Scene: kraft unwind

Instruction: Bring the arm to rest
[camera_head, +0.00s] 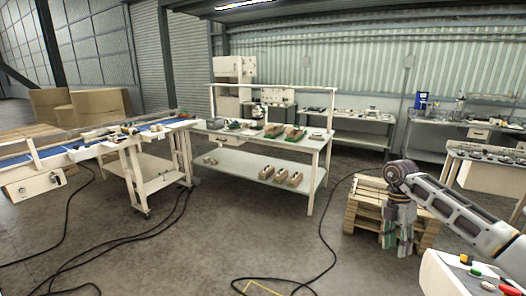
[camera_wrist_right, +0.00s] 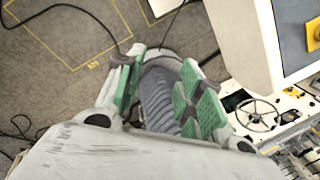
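My right gripper (camera_head: 397,238) hangs at the right of the head view, pointing down in front of a stack of wooden pallets (camera_head: 362,205). In the right wrist view its green-padded fingers (camera_wrist_right: 163,88) stand apart. A grey ribbed shape (camera_wrist_right: 157,98) shows between or beyond them; I cannot tell what it is, and no grasp is clear. My left arm and gripper are not in view.
A white workbench (camera_head: 262,143) with trays and a lower shelf stands mid-room. A conveyor table (camera_head: 100,145) is at left. Benches with tools (camera_head: 470,122) stand at the back right. Black cables (camera_head: 322,230) cross the open floor.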

